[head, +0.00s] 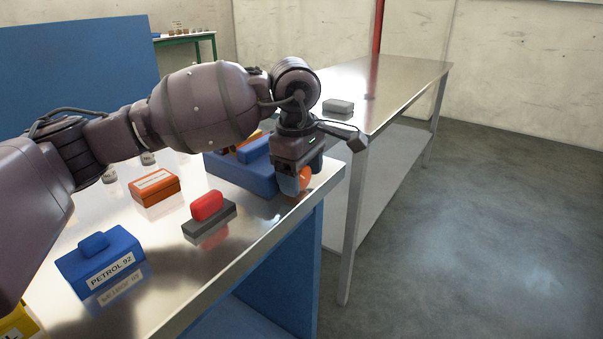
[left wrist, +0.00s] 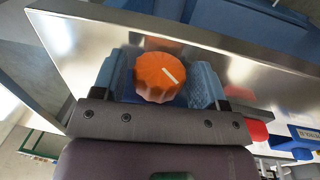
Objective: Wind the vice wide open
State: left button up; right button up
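The vice is a blue block (head: 240,174) near the far end of the metal bench, partly hidden behind my left arm. An orange ribbed knob (head: 305,178) sticks out at its front, by the bench edge. In the left wrist view the knob (left wrist: 160,77) has a white pointer line slanting to lower right. My left gripper (head: 292,182) is at the knob, its blue fingers (left wrist: 162,85) one on each side. They look slightly apart from it, so the gripper appears open. My right gripper is out of view.
On the bench (head: 168,290) stand a blue PETROL 92 box (head: 98,262), an orange labelled box (head: 154,187) and a red-topped grey block (head: 208,212). A second metal table (head: 400,75) holds a grey block (head: 338,106). The floor at right is clear.

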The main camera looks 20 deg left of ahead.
pick_arm(q)
jog(key=c, duration=0.7)
jog(key=shift+s+r+t+p, duration=0.1)
jog(key=shift+t+p, duration=0.2)
jog(key=shift+t, duration=0.4)
jog(key=shift+f, duration=0.2)
jog(key=o, duration=0.9)
jog(key=p+v, duration=0.3)
jog(key=v, duration=0.8)
jog(key=shift+a, duration=0.15)
